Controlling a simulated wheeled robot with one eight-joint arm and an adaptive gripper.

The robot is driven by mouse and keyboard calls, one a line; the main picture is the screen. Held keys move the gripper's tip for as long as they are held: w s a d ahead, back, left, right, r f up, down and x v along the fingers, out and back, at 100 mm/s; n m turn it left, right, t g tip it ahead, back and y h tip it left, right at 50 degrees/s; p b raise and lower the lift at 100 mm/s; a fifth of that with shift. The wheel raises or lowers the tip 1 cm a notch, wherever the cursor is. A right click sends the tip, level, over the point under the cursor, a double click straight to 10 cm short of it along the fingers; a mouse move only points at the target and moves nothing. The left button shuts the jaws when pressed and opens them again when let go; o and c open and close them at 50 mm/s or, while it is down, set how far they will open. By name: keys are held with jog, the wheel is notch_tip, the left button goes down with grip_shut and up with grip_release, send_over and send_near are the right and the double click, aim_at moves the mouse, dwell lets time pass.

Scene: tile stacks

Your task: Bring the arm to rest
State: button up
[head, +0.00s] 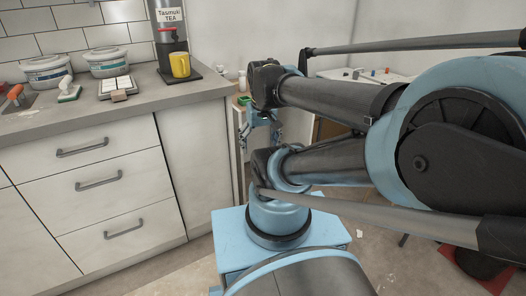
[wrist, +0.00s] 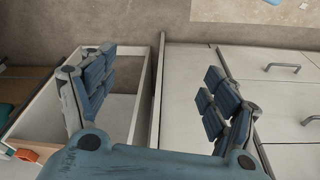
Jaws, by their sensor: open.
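My arm (head: 325,100) reaches across the right half of the head view, folded. My gripper (head: 258,118) hangs at the far end of the arm, beyond the right end of the grey counter and partly hidden by my arm links. In the wrist view my gripper (wrist: 160,90) has its two blue padded fingers spread wide apart, with nothing between them. Behind the fingers are a pale cabinet side and an open white-framed compartment (wrist: 118,118).
The grey counter (head: 140,108) holds two tubs (head: 107,62), white tiles (head: 115,86), a yellow mug (head: 180,65) and a tea dispenser (head: 168,35). Below are drawers (head: 95,185). A white table (head: 375,75) with small items stands behind my arm.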

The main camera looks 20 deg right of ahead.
jog(key=shift+s+d+f, duration=0.25)
jog(key=shift+s+f, duration=0.25)
jog(key=shift+f, duration=0.15)
jog(key=shift+s+d+f, duration=0.25)
jog(key=shift+s+f, duration=0.2)
jog(key=shift+f, duration=0.15)
jog(key=shift+w+f, duration=0.2)
jog(key=shift+w, duration=0.25)
